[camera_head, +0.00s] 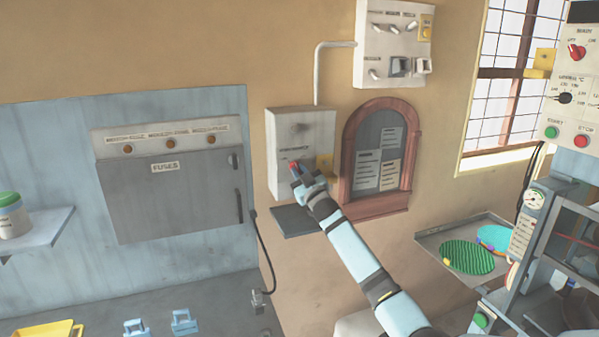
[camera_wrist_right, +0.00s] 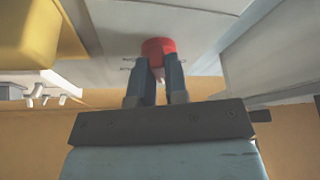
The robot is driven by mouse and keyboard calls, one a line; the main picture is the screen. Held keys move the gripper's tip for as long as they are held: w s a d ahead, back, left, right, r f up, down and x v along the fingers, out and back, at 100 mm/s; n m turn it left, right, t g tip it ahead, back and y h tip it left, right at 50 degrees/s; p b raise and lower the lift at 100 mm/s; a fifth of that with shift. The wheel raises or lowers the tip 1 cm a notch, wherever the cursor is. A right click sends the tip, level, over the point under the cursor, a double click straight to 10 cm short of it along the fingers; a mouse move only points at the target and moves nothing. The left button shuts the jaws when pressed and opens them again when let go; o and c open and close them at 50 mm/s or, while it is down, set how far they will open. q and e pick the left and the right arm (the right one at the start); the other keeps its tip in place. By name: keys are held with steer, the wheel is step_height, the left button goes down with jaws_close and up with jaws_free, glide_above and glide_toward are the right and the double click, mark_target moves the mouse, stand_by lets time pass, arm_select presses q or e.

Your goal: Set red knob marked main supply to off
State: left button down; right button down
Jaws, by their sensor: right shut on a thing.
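The red knob (camera_wrist_right: 158,47) is on the front of a pale grey wall box (camera_head: 312,128) in the head view. In the head view only a small bit of red shows at my right gripper (camera_head: 298,172). In the right wrist view my right gripper (camera_wrist_right: 159,75) is shut on the red knob, with a finger on each side of it. The lettering beside the knob is too small and blurred to read, and the knob's setting cannot be told. My left gripper is in neither view.
A yellow part (camera_head: 324,164) sticks out at the box's right edge. A dark shelf (camera_head: 294,222) is just below the box. A wooden arched notice board (camera_head: 377,155) hangs to the right. A switch panel (camera_head: 393,42) is above. A grey fuse cabinet (camera_head: 172,190) is to the left.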

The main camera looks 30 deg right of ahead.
steer(key=shift+d+r+n+g+y+p, duration=0.1)
steer(key=shift+r+n+g+y+p, duration=0.15)
steer(key=shift+n+y, duration=0.55)
steer(key=shift+d+r+n+y+p, duration=0.15)
steer(key=shift+n+y+p, duration=0.2)
steer(key=shift+n, duration=0.9)
steer(key=shift+r+n+g+y+p, duration=0.2)
steer(key=shift+n+y+p, duration=0.2)
steer(key=shift+n, duration=0.65)
steer(key=c, duration=1.1)
jaws_free()
steer(key=shift+s+f, duration=0.1)
steer(key=shift+c, duration=0.2)
steer(key=shift+w+a+f, duration=0.25)
steer(key=shift+f, duration=0.05)
steer(key=shift+f, duration=0.1)
